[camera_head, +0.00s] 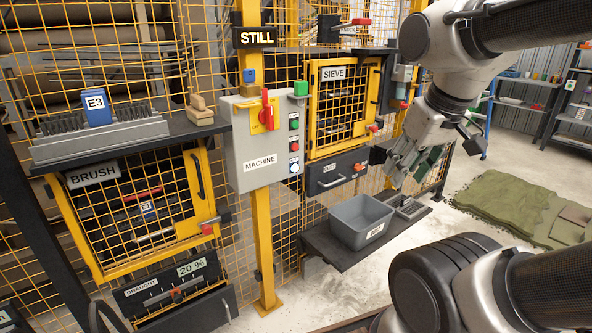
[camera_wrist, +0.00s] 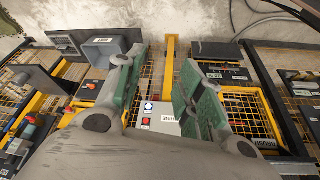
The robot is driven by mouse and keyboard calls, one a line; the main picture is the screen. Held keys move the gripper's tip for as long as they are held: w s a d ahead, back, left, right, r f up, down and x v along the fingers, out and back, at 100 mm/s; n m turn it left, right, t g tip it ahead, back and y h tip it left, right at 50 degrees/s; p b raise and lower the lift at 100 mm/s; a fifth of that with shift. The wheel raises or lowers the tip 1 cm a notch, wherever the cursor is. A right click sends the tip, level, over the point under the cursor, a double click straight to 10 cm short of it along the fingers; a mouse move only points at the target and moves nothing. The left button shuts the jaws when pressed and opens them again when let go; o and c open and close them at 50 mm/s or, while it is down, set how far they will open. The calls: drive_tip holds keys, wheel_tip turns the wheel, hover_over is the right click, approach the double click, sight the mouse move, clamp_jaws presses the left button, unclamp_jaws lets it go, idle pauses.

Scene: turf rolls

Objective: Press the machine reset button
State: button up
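The grey control box (camera_head: 248,178) labelled MACHINE stands on a yellow post. Its right side carries a column of small buttons, including a red button (camera_head: 294,147) and a blue-white button (camera_head: 294,168) at the bottom. Their labels are too small to read, so I cannot tell which is reset. In the wrist view the box (camera_wrist: 165,127) shows between the fingers, with the blue-white button (camera_wrist: 148,106) and the red button (camera_wrist: 146,121). My gripper (camera_head: 408,160) is open and empty, well to the right of the box and apart from it. It also shows in the wrist view (camera_wrist: 158,85).
A red rotary handle (camera_head: 266,108) and a green lamp (camera_head: 300,88) are on the box. A grey bin (camera_head: 360,222) sits on a shelf below right. The yellow SIEVE door (camera_head: 341,105) is behind. A BRUSH cabinet (camera_head: 140,210) stands left. A turf mat (camera_head: 520,205) lies right.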

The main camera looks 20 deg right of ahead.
drive_tip(key=shift+c, duration=0.5)
clamp_jaws()
idle(0.7)
